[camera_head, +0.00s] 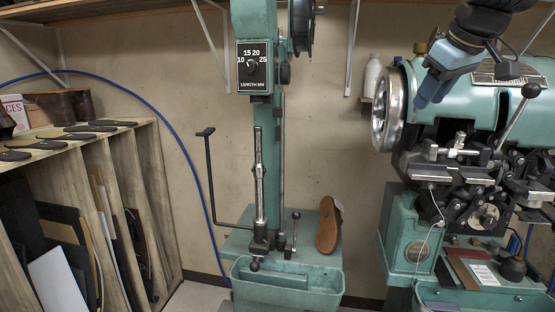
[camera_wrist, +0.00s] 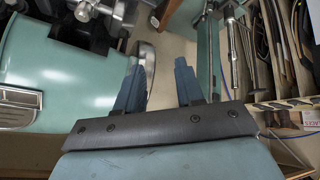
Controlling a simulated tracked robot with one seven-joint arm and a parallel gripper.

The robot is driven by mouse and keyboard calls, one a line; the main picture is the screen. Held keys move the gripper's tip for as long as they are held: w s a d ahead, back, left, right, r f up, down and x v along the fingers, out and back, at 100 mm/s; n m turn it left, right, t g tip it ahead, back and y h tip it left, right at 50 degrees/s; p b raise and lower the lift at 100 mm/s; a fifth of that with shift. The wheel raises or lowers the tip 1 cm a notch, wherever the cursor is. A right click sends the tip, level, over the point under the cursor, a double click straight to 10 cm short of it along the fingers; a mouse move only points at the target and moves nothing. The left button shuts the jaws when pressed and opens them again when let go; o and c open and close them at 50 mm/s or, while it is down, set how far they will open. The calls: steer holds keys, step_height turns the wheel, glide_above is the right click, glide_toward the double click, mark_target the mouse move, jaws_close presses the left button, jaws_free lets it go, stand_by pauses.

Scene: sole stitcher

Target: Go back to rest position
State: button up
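My gripper (camera_head: 424,98) is at the upper right of the head view, in front of the big green machine (camera_head: 470,95) and over its rounded body. In the wrist view the two blue fingers of my gripper (camera_wrist: 158,82) stand apart with nothing between them. The green stitcher column (camera_head: 262,130) with its length dial (camera_head: 254,67) stands in the middle of the head view. A brown shoe (camera_head: 328,226) leans upright at the right of its base, well apart from my gripper. A brown piece at the top of the wrist view may be this shoe.
A slanted wooden rack (camera_head: 130,160) with soles on top and sheets in its slots stands at the left. A white bottle (camera_head: 372,75) is on the wall behind the big machine. Levers and a handwheel (camera_head: 388,108) stick out near my gripper. Bare wall lies between the machines.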

steer(key=s+a+f+m, duration=0.2)
steer(key=s+f, duration=0.4)
steer(key=f, duration=0.4)
steer(key=s+a+f+m+g, duration=0.1)
steer(key=s+a+f+m, duration=0.2)
steer(key=s+f, duration=0.3)
step_height(320, 180, down, 4)
steer(key=shift+s+a+f+h, duration=0.1)
steer(key=shift+s+a+h, duration=0.15)
steer(key=shift+a, duration=0.45)
